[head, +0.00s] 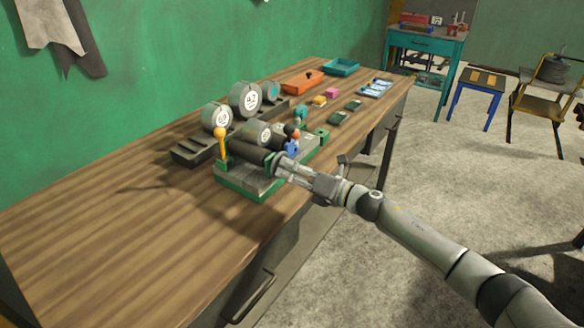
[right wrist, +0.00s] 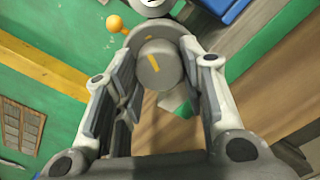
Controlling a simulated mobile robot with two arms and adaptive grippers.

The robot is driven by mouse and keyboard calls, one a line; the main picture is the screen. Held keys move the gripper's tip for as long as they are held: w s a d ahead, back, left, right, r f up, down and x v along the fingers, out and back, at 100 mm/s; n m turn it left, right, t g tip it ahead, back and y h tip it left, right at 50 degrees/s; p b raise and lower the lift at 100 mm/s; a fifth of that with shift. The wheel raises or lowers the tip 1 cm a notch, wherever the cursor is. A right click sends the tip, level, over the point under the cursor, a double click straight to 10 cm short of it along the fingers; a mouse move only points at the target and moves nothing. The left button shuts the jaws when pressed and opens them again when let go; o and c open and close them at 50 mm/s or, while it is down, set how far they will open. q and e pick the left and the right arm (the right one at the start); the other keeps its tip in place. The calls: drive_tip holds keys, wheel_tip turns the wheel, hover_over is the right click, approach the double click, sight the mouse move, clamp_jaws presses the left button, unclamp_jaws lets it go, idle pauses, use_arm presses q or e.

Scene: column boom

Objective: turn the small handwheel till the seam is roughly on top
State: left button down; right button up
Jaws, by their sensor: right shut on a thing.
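The small handwheel (right wrist: 166,74) is a grey, round-faced piece with a short yellow mark, seen nearly end-on in the right wrist view. The mark sits left of its middle, and a second small yellow mark shows just above. I cannot tell which mark is the seam. My right gripper (head: 281,167) is at the front right end of a dark roller (head: 246,150) on the bench machine. In the right wrist view its fingers (right wrist: 160,72) lie on both sides of the handwheel, shut on it. My left gripper is out of view.
A lever with an orange knob (head: 221,134) stands close left of the roller. Small coloured knobs (head: 293,140) rise just behind my gripper. Large labelled rolls (head: 245,98) stand behind. The near left of the wooden bench (head: 110,235) is clear.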

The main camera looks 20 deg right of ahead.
drive_tip(key=m+p, duration=0.3)
drive_tip(key=m, duration=0.3)
drive_tip(key=shift+r, duration=0.15)
drive_tip(key=m+p, duration=0.2)
drive_tip(key=m, duration=0.3)
drive_tip(key=shift+m, duration=0.4)
drive_tip(key=o, duration=1)
drive_tip(key=v, duration=1.2)
drive_tip(key=shift+d, duration=0.1)
